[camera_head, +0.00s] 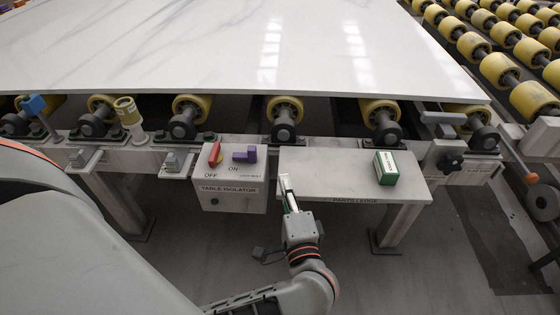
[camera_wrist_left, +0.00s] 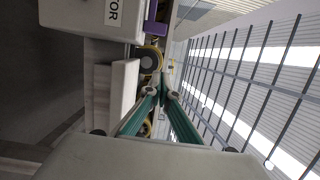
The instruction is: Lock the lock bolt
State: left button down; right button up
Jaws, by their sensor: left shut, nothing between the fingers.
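The purple lock bolt (camera_head: 245,155) sits on top of the white table isolator box (camera_head: 232,204), right of the red switch handle (camera_head: 215,155) and beside the "ON" marking. A purple part of it also shows at the top of the left wrist view (camera_wrist_left: 151,30), next to the box side with the lettering (camera_wrist_left: 95,14). My left gripper (camera_head: 285,180) is shut and empty, at the front left edge of the parts ledge, right of the box and apart from the bolt. Its teal fingers (camera_wrist_left: 160,74) meet at the tips in the wrist view. My right gripper is not in view.
The grey parts ledge (camera_head: 330,170) adjoins the box on the right and carries a green and white carton (camera_head: 386,168). Behind are yellow rollers (camera_head: 379,111) under a large white stone slab (camera_head: 250,50). A yellow-topped post (camera_head: 127,110) stands left of the box.

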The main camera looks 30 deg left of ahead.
aim_at(244, 154)
pick_arm(q)
jog(key=shift+f+n, duration=0.2)
jog(key=shift+n, duration=0.1)
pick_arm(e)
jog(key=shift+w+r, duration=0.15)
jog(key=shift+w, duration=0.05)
pick_arm(q)
jog(key=x, duration=0.9)
jog(key=shift+a+r+p, duration=0.1)
jog(key=shift+p, duration=0.2)
jog(key=a, duration=0.2)
jog(key=s+a+p, duration=0.1)
jog(key=a, duration=0.1)
jog(key=shift+s, duration=0.2)
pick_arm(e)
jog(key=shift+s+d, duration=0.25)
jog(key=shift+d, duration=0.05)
